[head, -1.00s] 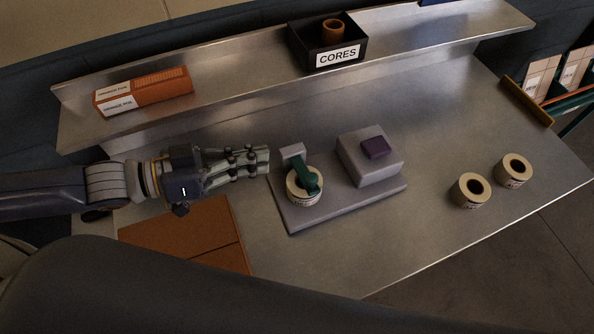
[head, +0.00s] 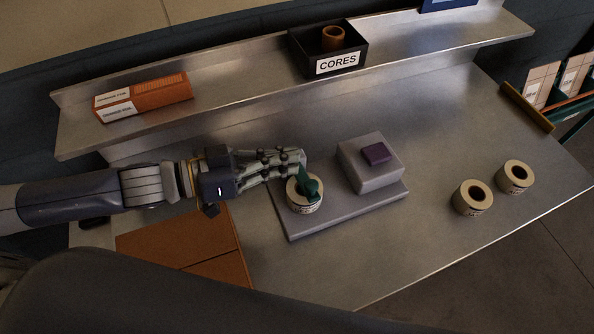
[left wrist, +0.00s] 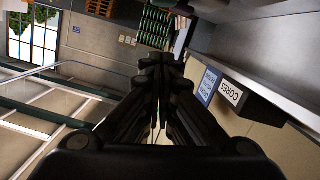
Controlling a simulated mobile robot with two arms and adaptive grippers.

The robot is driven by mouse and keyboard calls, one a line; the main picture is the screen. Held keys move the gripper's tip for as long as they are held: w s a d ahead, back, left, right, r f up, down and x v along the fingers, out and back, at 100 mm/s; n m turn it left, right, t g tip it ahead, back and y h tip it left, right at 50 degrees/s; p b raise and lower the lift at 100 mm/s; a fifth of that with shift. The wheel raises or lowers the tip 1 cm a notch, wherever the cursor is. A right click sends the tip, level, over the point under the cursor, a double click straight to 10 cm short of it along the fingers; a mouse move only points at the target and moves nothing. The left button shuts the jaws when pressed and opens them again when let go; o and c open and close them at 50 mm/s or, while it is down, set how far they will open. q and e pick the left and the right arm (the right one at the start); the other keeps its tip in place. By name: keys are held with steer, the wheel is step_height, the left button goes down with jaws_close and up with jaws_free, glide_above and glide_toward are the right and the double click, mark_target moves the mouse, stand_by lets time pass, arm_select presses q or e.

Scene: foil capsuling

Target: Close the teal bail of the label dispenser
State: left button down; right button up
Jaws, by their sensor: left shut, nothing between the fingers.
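The label dispenser is a grey base plate (head: 345,212) on the metal bench, with a grey block (head: 372,176) carrying a purple pad (head: 377,154). A cream label roll (head: 304,203) sits at its left end. The teal bail (head: 311,189) lies over the top of the roll; the gripper hides its far end. My left gripper (head: 301,163) is shut and empty, its fingertips right at the far end of the bail. Whether they touch it I cannot tell. The left wrist view shows the shut fingers (left wrist: 160,75), but neither bail nor roll. My right gripper is not in view.
Two loose label rolls (head: 473,197) (head: 515,177) stand at the right of the bench. An orange-brown box (head: 185,245) lies at the front left. The raised shelf holds the black CORES bin (head: 338,63) and an orange carton (head: 145,98). The bench between dispenser and loose rolls is clear.

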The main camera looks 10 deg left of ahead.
arm_select(q)
steer(key=shift+w+d+f+p, duration=0.1)
steer(key=shift+d+f+p, duration=0.1)
steer(key=shift+d+f, duration=0.35)
steer(key=shift+d+f+p, duration=0.2)
steer(key=shift+d+f, duration=0.1)
steer(key=shift+f, duration=0.6)
steer(key=shift+w+d+f+p, duration=0.1)
steer(key=shift+d+f+p, duration=0.1)
steer(key=shift+d+f, duration=0.35)
steer(key=shift+a+f, duration=0.15)
